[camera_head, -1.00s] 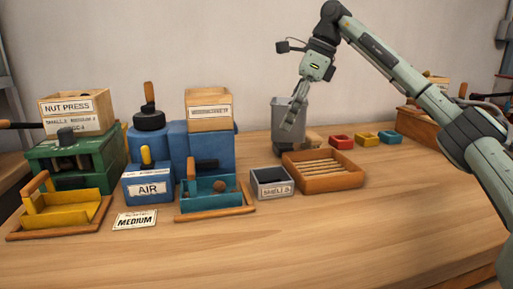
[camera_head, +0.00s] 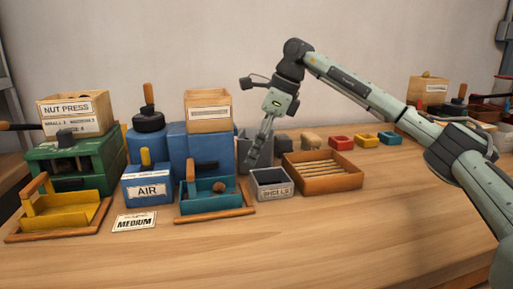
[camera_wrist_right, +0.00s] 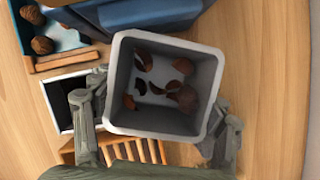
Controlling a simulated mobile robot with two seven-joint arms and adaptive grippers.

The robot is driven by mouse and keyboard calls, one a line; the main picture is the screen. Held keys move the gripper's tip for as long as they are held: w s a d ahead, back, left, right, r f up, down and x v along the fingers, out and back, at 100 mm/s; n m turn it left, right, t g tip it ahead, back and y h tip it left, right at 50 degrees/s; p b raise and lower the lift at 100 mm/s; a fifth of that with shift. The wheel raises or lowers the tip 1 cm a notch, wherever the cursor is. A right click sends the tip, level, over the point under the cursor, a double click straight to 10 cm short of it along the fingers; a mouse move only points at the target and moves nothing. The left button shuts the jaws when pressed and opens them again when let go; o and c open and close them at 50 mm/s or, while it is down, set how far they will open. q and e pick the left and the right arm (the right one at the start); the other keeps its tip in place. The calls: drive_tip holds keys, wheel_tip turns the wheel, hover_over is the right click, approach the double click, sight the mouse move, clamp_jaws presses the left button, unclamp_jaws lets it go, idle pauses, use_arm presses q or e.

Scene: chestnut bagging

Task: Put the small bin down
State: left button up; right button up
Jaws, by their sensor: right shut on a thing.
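The small grey bin (camera_head: 242,145) is in my right gripper (camera_head: 255,155), in front of the right side of the blue air machine (camera_head: 203,148). The right wrist view shows the bin (camera_wrist_right: 119,80) from above, with several brown shell pieces inside. The right gripper's fingers (camera_wrist_right: 155,122) lie on opposite sides of the bin, shut on it. The bin looks upright in the head view. Its base is partly hidden, so I cannot tell whether it touches the table. My left gripper is not in view.
The SHELLS box (camera_head: 272,184) and slatted wooden tray (camera_head: 322,186) stand in front and to the right. A teal tray (camera_head: 216,198) is at the left. A dark block (camera_head: 283,144) and small coloured trays (camera_head: 341,143) stand behind. The front table is clear.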

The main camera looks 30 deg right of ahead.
drive_tip(key=shift+r, duration=0.1)
drive_tip(key=o, duration=1)
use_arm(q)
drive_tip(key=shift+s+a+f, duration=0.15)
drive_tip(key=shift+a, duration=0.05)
use_arm(e)
drive_tip(key=o, duration=0.4)
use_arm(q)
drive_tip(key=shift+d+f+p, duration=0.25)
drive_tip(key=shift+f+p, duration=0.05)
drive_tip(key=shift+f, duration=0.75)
use_arm(e)
drive_tip(key=v, duration=1.2)
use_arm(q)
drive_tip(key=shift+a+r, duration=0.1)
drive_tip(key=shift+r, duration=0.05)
